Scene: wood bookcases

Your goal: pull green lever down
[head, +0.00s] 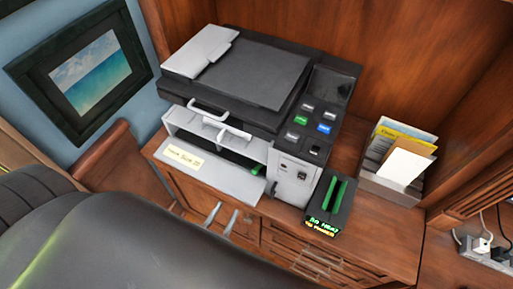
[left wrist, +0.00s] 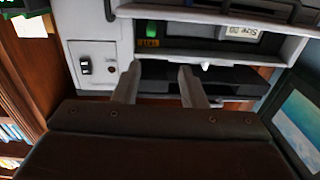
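The grey and black printer (head: 250,90) stands on a wooden cabinet with its front flap (head: 215,180) folded down. A small green lever (head: 257,170) shows at the right end of the open bay. The green lever (left wrist: 152,27) is also in the left wrist view, above a small orange label, near the white side panel. My left gripper (head: 221,217) is in front of and below the flap, apart from the lever. In the left wrist view its two fingers (left wrist: 158,76) are spread with nothing between them. My right gripper is in neither view.
A black device (head: 330,205) with green bars and a lit display stands right of the printer. A paper holder (head: 399,160) is behind it. A framed picture (head: 82,72) hangs at left; a power strip (head: 487,254) is at far right.

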